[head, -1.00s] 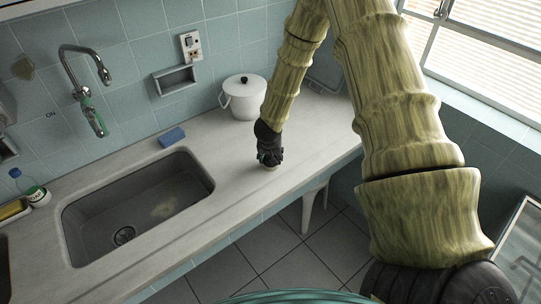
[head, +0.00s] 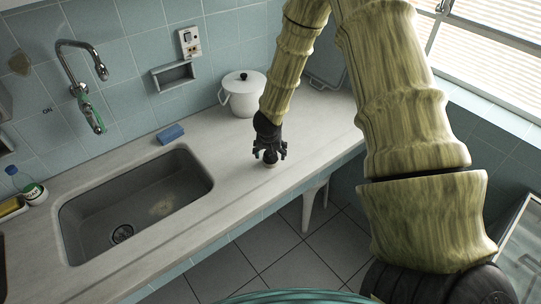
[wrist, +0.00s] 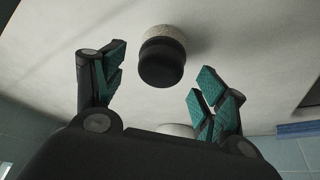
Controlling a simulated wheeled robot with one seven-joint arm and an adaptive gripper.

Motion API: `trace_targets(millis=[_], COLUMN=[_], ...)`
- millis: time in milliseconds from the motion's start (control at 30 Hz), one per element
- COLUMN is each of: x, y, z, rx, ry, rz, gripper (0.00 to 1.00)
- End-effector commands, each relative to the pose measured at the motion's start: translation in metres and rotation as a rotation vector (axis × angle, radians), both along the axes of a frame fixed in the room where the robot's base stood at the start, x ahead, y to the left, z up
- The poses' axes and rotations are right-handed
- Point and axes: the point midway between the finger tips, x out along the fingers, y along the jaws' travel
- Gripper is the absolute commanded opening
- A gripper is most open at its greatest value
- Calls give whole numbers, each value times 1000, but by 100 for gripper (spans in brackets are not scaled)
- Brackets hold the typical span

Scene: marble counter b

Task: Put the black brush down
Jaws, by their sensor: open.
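The black brush (wrist: 161,66) has a round black body and a pale, rough bristle end. In the head view the brush (head: 270,164) stands on the marble counter, to the right of the sink, bristles down. My gripper (head: 269,154) is directly over it and partly hides it. In the wrist view my gripper (wrist: 158,80) is open, with teal finger pads on both sides of the brush. Clear gaps show between the pads and the brush.
A sink (head: 135,205) is cut into the counter (head: 235,185) on the left. A blue sponge (head: 170,133) lies behind it. A white lidded pot (head: 243,95) stands behind my gripper. A bottle (head: 30,187) stands far left. Counter around the brush is clear.

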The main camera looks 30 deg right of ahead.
Motion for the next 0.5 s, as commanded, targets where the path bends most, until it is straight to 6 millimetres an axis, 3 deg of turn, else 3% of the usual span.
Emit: trace_targets(millis=[500], x=[-20], y=[13], z=[59], rx=[-3], ry=[-1], rz=[1], gripper=[72])
